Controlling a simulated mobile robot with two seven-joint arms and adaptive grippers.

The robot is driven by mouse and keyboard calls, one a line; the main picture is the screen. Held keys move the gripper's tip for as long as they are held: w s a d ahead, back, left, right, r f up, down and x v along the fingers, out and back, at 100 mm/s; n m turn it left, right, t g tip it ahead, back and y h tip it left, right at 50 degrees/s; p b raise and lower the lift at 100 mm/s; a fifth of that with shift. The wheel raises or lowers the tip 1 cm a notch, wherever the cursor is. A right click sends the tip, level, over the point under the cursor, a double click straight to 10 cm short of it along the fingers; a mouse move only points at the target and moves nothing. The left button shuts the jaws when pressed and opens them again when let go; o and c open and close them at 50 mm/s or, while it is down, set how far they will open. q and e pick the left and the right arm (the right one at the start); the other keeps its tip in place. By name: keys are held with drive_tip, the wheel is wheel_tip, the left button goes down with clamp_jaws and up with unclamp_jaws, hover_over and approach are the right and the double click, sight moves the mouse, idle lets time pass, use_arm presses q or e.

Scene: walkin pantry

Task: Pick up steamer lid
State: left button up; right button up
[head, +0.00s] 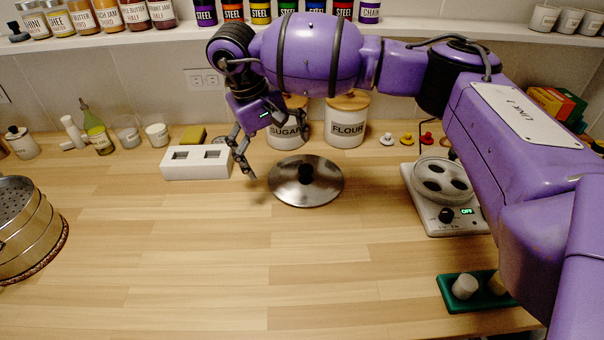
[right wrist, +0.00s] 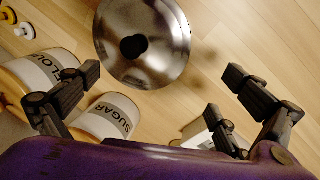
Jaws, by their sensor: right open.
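The steamer lid (head: 306,183) is a round shiny metal lid with a black knob, lying knob up on the wooden counter in the head view. It also shows at the top of the right wrist view (right wrist: 141,42), its upper edge cut off. My right gripper (head: 277,160) is open and empty, above the counter just behind and left of the lid. In the right wrist view its fingers (right wrist: 165,85) are spread wide, with the lid ahead of them and not between the tips. The steamer (head: 24,222) stands at the far left on a woven mat. My left gripper does not show.
Sugar (head: 285,136) and flour (head: 345,128) canisters stand behind the lid, close to my right gripper. A white block with openings (head: 196,174) lies left. A scale-like device (head: 455,222) and green tray (head: 450,290) are right. The front middle counter is clear.

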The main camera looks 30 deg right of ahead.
sight(293, 180)
drive_tip(key=shift+d+f, duration=0.7)
drive_tip(key=shift+f, duration=0.3)
drive_tip(key=p+x, duration=0.1)
drive_tip(key=x, duration=0.5)
drive_tip(key=shift+d+f, duration=0.15)
drive_tip(key=shift+f, duration=0.1)
drive_tip(key=c, duration=1)
